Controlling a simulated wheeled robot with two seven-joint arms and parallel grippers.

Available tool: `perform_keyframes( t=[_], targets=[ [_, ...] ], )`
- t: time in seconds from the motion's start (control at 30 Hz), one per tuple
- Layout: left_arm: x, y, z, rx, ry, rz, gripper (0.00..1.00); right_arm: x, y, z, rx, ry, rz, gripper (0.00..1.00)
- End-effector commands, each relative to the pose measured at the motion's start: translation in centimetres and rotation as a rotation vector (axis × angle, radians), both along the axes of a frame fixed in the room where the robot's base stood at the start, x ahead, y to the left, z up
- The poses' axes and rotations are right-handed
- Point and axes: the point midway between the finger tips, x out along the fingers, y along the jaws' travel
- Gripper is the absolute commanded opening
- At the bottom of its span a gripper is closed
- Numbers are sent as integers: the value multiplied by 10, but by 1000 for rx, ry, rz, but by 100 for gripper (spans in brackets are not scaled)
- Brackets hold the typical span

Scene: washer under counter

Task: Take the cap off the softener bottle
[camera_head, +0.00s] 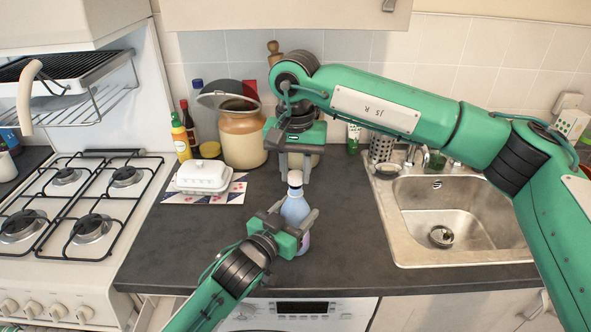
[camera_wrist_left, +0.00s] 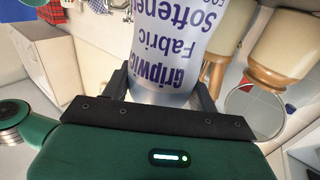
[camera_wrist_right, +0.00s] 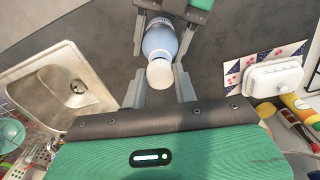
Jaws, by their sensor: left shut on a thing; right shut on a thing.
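The softener bottle (camera_head: 295,209) is pale blue and stands upright on the dark counter near its front edge. Its white cap (camera_head: 294,178) is at the top of the bottle, with no gap that I can see. My left gripper (camera_head: 294,222) is shut on the bottle's body from the front. The left wrist view shows the bottle's label (camera_wrist_left: 178,45) close up between the fingers. My right gripper (camera_head: 294,176) comes from above and is shut on the cap. In the right wrist view the cap (camera_wrist_right: 160,73) sits between the fingertips, with the bottle beyond it.
A white butter dish (camera_head: 203,177) on a patterned mat, a yellow bottle (camera_head: 180,138) and a large crock (camera_head: 241,135) stand to the left and behind. The gas hob (camera_head: 70,205) is at left, the sink (camera_head: 455,215) at right. Counter on both sides of the bottle is clear.

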Motion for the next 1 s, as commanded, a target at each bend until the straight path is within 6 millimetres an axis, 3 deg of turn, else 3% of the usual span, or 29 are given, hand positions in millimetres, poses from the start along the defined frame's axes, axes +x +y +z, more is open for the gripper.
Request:
perform_keyframes(
  t=[0.3,0.53,0.57,0.6,0.7,1.0],
  targets=[
    [0,0,0,0,0,0,0,0,0,35,0,-2,-1,1],
    [0,0,0,0,0,0,0,0,0,39,0,0,0,1],
    [0,0,0,0,0,0,62,0,0,39,0,0,0,1],
    [0,0,0,0,0,0,69,0,0,39,0,0,0,1],
    [0,0,0,0,0,0,85,0,0,39,0,0,0,1],
    [-1,1,0,0,0,0,85,0,0,38,0,0,0,1]
  ],
)
